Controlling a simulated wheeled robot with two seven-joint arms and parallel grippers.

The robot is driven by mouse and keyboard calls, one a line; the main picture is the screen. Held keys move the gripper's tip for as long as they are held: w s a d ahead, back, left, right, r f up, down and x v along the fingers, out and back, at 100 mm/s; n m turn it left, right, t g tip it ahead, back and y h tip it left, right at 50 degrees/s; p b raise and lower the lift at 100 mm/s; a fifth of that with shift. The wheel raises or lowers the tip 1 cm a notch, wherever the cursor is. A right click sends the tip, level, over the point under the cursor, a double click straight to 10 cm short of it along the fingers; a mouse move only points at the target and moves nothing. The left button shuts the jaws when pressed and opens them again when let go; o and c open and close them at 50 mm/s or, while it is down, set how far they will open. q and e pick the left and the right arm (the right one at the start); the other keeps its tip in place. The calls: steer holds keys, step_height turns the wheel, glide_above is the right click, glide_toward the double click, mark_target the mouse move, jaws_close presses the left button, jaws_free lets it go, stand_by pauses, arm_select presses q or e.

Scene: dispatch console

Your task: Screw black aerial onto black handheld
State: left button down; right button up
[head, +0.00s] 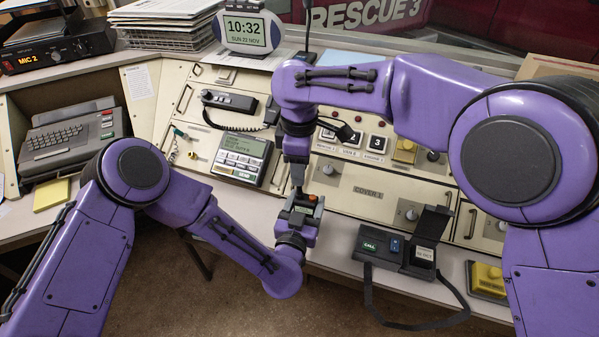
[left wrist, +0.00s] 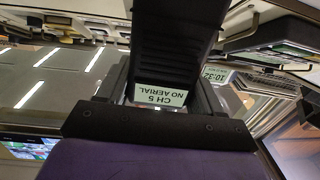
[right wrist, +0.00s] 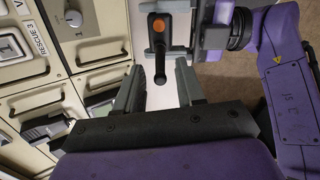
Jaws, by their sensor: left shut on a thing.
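The black handheld (head: 303,209) stands upright in my left gripper (head: 299,218), above the front of the desk. An orange knob (right wrist: 158,23) is on its top. My right gripper (head: 298,185) points down directly above the handheld. In the right wrist view its jaws (right wrist: 160,72) are open, one on each side of the aerial, apart from it.
A charger box with a raised lid (head: 405,255) and strap stands right of the handheld. A corded handset (head: 230,101), a keypad unit (head: 242,158) and a keyboard terminal (head: 68,138) sit at left. Floor is open below the desk's front edge.

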mark_target(300, 193)
steer(key=shift+o, duration=0.6)
steer(key=shift+s+a+r+n, duration=0.15)
steer(key=shift+a+r+n, duration=0.05)
steer(key=shift+n, duration=0.4)
steer(key=r+n, duration=0.2)
steer(key=n, duration=0.2)
steer(key=r+n, duration=0.2)
steer(key=n, duration=0.2)
steer(key=r+n, duration=0.2)
steer(key=n, duration=0.2)
steer(key=shift+d, duration=0.25)
step_height(300, 193, down, 12)
jaws_close()
